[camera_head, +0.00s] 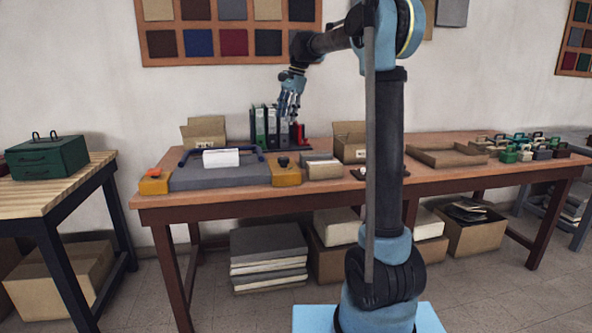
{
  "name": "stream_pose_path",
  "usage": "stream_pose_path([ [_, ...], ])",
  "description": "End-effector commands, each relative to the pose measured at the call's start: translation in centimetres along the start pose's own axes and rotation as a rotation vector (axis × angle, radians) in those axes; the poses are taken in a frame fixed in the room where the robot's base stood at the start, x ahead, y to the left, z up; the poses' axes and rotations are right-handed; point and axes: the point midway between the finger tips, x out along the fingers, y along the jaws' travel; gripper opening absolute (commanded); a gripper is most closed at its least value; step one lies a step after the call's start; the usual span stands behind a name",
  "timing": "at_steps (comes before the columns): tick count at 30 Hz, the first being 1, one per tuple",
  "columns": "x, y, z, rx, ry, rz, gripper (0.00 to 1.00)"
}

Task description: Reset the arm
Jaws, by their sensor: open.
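My arm rises from its light blue base and bends over the wooden workbench (450,181). My gripper (290,118) hangs at the arm's end, pointing down, in front of a row of upright binders (260,124). It is open, and I see nothing held in it. The gripper is small here, and whether it touches the binders cannot be told.
A grey pad with orange ends (220,178) lies on the bench's left. Cardboard boxes (349,143) and a tray (447,157) stand along the bench. A green case (47,157) sits on the left table. Boxes and stacked boards (268,244) fill the space below.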

Motion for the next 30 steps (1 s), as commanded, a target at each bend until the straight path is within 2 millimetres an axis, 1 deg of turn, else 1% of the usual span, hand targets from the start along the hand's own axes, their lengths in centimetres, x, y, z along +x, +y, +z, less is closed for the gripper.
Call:
stream_pose_path([
  [1,-0.2,1.7,0.2,-0.02,0.009,-0.001,0.41],
  [3,-0.4,4.0,0.3,-0.056,0.022,0.0,0.41],
  [8,-0.4,9.1,0.8,-0.135,0.049,0.001,0.41],
  [12,-0.1,13.6,1.4,-0.205,0.075,0.005,0.41],
  [14,0.2,15.5,1.7,-0.235,0.085,0.008,0.41],
  [18,1.1,20.0,2.4,-0.305,0.11,0.017,0.41],
  [23,2.7,25.2,3.3,-0.385,0.136,0.029,0.41],
  [30,6.0,32.7,4.7,-0.506,0.175,0.054,0.41],
])
